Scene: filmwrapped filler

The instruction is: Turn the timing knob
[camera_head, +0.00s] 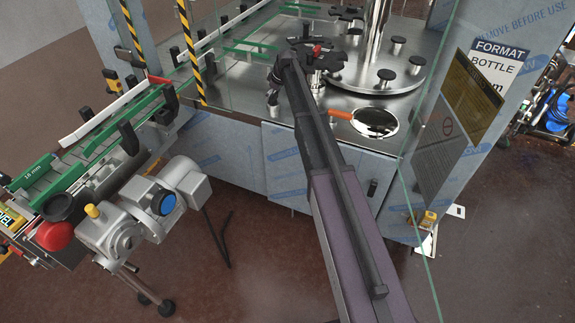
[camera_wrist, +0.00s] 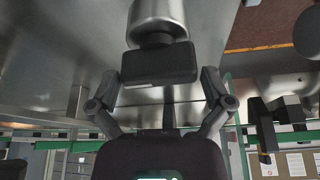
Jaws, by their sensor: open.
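A black block-shaped knob (camera_wrist: 158,64) on a round silver post (camera_wrist: 157,16) is in the upper middle of the wrist view. It looks like the timing knob, though no label on it can be read. My gripper (camera_wrist: 160,76) is open, with one finger on each side of the knob. Gaps show between the fingers and the knob's sides, so I see no grip on it. In the head view my gripper (camera_head: 293,50) is at the far end of my arm, over the steel machine table. The knob cannot be clearly picked out there among dark fittings.
A round steel turntable (camera_head: 375,75) with black knobs stands right of my gripper. An orange handle (camera_head: 340,114) lies beside a shiny disc (camera_head: 375,122). A green-railed conveyor (camera_head: 90,140) runs at left. A clear panel and striped posts (camera_head: 188,50) flank the table.

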